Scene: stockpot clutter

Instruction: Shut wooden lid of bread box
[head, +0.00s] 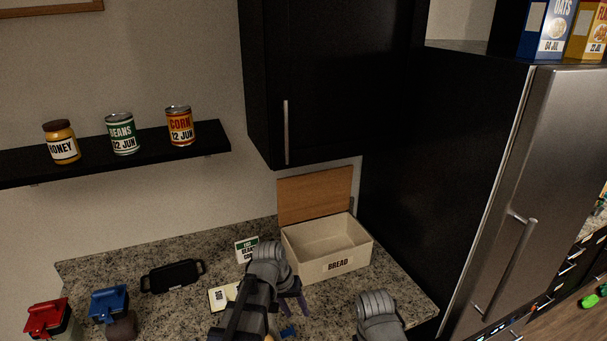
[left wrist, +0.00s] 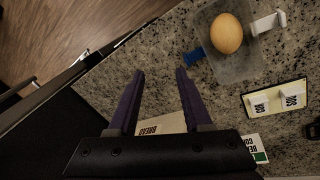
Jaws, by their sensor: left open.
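The bread box (head: 355,263) is a cream box labelled BREAD at the back of the granite counter. Its wooden lid (head: 315,195) stands upright, open, along the back edge near the wall, and the inside looks empty. My left gripper (head: 294,303) is in front of the box, lower in the picture, its purple fingers partly hidden behind my arm. In the left wrist view the left gripper (left wrist: 160,72) is open with nothing between the fingers; the box's front (left wrist: 165,124) shows partly behind it. My right arm shows at the bottom, but its gripper is out of view.
A black cabinet (head: 330,80) hangs above the box, and a fridge (head: 510,210) stands to the right. A small sign (head: 246,249) is beside the box. A black tray (head: 173,276) lies left. A clear container with an egg (left wrist: 226,33) is near my left gripper.

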